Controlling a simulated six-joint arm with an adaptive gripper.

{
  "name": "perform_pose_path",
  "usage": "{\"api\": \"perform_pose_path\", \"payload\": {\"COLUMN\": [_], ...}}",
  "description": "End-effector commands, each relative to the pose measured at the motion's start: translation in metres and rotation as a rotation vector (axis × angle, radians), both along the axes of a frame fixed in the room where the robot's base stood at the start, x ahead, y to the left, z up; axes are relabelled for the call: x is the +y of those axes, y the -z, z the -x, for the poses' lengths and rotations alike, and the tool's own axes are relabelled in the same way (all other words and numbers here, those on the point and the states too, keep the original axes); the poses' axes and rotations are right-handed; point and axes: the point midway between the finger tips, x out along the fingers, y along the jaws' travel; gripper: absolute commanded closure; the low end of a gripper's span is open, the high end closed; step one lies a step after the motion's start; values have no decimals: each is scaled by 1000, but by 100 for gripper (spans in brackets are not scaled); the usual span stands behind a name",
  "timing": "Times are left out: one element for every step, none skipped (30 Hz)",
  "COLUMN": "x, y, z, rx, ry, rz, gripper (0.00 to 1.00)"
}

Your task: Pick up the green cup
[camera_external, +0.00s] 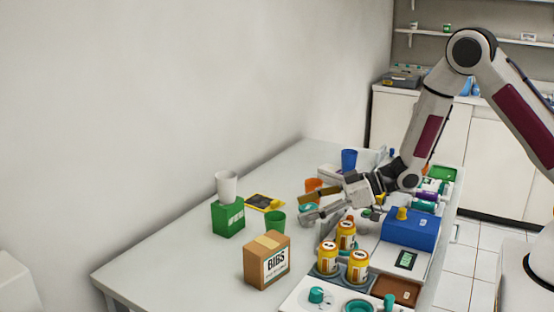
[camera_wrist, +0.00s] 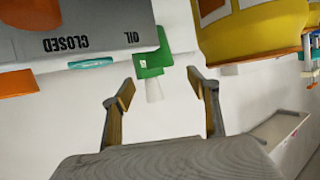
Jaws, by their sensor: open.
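The green cup (camera_external: 274,222) stands upright on the white table in the external view, behind the cardboard box marked BIBS, which hides its lower part. My gripper (camera_external: 303,207) is open, with its fingers pointing left toward the cup, a short way to its right. Nothing shows held between the fingers. The wrist view shows both fingers of my gripper (camera_wrist: 161,86) spread apart. A green box (camera_wrist: 152,62) and a white cup (camera_wrist: 154,90) appear upside down beyond them. I cannot tell the green cup apart from the green box in the wrist view.
The BIBS box (camera_external: 267,262) stands in front of the cup. The green box (camera_external: 228,217) with the white cup (camera_external: 227,187) on top stands left. An orange cup (camera_external: 313,186) is near my gripper. Yellow bottles (camera_external: 328,258) stand in front. The table's left end is clear.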

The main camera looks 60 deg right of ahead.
Motion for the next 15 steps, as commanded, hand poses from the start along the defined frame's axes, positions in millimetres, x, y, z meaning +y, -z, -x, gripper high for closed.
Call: {"api": "perform_pose_path", "payload": {"x": [0,0,0,0,0,0,1,1,2,3,4,5,7,8,9], "y": [0,0,0,0,0,0,1,1,2,2,3,5,6,7,8], "z": [0,0,0,0,0,-1,-2,-3,-5,-6,-8,-11,-13,-14,-17], "rx": [0,0,0,0,0,0,0,0,-1,-1,-1,-1,0,0,0], "ry": [0,1,1,1,1,1,1,1,1,1,1,1,0,0,0], "rz": [0,0,0,0,0,0,0,0,1,1,1,1,1,1,1], "gripper": [41,41,41,41,41,41,41,41,41,41,41,41,41,41,41]}}
